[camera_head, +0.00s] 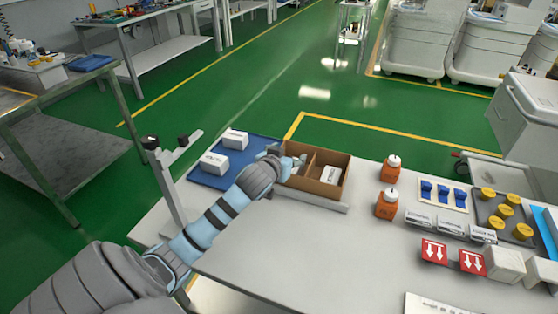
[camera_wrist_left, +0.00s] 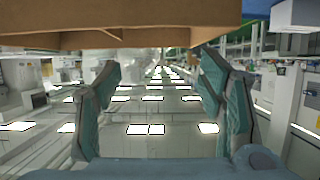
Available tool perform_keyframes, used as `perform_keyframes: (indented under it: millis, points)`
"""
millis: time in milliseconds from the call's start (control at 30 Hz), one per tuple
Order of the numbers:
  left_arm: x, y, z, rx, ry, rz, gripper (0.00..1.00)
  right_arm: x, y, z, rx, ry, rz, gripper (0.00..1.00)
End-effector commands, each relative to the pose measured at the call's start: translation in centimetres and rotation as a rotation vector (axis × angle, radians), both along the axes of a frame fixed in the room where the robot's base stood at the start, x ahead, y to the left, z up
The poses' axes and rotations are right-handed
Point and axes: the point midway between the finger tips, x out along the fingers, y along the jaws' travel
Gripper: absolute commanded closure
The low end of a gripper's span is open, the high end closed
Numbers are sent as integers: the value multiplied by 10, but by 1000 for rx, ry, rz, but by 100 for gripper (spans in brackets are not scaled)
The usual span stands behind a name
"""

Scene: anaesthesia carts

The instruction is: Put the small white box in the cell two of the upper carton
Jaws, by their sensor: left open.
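The brown open carton (camera_head: 318,190) stands on the table, with a divider between a left and a right cell. A white box (camera_head: 331,174) is in its right cell. Two more white boxes, a nearer one (camera_head: 214,163) and a farther one (camera_head: 235,139), sit on the blue mat left of the carton. I cannot tell which is the task's small white box. My left gripper (camera_head: 288,160) is at the carton's left end and partly hides the left cell. In the left wrist view its fingers (camera_wrist_left: 163,95) are apart with nothing between them, and the carton's wall (camera_wrist_left: 150,38) crosses the top.
Two orange bottles (camera_head: 389,186) stand right of the carton. Farther right are blue pieces on a pale tray (camera_head: 455,201), yellow-capped items, small labelled boxes and red-and-white arrow boxes (camera_head: 434,250). The table front (camera_head: 290,245) is clear. A grey post (camera_head: 172,190) stands beside the blue mat (camera_head: 205,178).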

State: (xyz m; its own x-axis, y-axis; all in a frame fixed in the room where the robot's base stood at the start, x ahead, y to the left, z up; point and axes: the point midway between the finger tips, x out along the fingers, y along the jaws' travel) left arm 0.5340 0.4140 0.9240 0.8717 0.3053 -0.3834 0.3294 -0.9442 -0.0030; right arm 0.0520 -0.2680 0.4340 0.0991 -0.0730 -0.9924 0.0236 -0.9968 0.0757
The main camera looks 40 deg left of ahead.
Motion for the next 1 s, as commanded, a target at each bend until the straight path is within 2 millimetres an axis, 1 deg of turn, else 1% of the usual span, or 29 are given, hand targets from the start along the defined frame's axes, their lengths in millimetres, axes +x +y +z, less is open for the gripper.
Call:
perform_keyframes:
  millis: [33,200,300,400,500,1000]
  points:
    - [-11,-4,9,3,1,-3,37,0,0,7,0,0,0,60]
    - [-54,-19,28,2,2,-3,37,0,0,19,0,0,0,60]
    - [-72,-25,35,1,1,-2,37,0,0,23,0,0,0,60]
    - [-82,-29,38,0,1,0,37,0,0,24,0,0,0,60]
    - [-84,-30,38,-1,0,0,37,0,0,24,0,0,0,60]
    - [-84,-29,37,-2,-1,1,37,0,0,23,0,0,0,60]
